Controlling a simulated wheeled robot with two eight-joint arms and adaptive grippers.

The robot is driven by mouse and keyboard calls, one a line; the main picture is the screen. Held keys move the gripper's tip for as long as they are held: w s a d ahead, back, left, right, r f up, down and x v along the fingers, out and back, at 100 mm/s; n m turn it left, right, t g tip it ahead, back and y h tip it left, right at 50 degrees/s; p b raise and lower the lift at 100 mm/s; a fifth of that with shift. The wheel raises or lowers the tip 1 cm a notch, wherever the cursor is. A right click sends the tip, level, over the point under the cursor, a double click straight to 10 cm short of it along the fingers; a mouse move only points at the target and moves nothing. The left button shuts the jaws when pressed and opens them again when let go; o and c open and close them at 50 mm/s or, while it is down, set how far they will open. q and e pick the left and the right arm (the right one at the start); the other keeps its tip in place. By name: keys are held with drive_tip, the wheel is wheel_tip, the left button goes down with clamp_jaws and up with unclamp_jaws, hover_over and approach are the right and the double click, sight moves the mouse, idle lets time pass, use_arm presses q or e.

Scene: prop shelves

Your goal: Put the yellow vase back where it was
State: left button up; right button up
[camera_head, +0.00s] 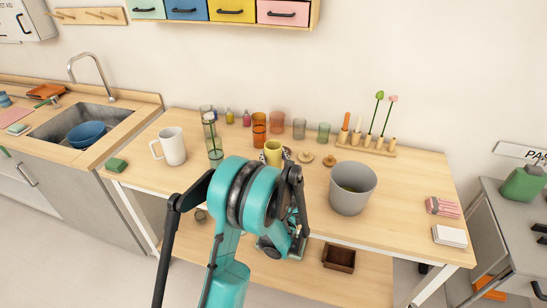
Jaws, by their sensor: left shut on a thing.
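The yellow vase (272,149) is upright over the wooden table, behind the raised joint of my left arm. My left gripper (275,158) is shut on it, with dark finger parts showing on both sides of the vase. My arm hides the lower part of the vase, so I cannot tell whether its base touches the table. My right gripper is not in view.
Orange glasses (259,129) and other small glasses stand behind the vase. A grey bucket (352,192) is to the right. The table's right part is mostly clear.

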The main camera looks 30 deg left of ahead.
use_arm(q)
drive_tip(key=shift+f, duration=0.15)
drive_tip(key=o, duration=1.6)
drive_tip(key=shift+c, duration=0.2)
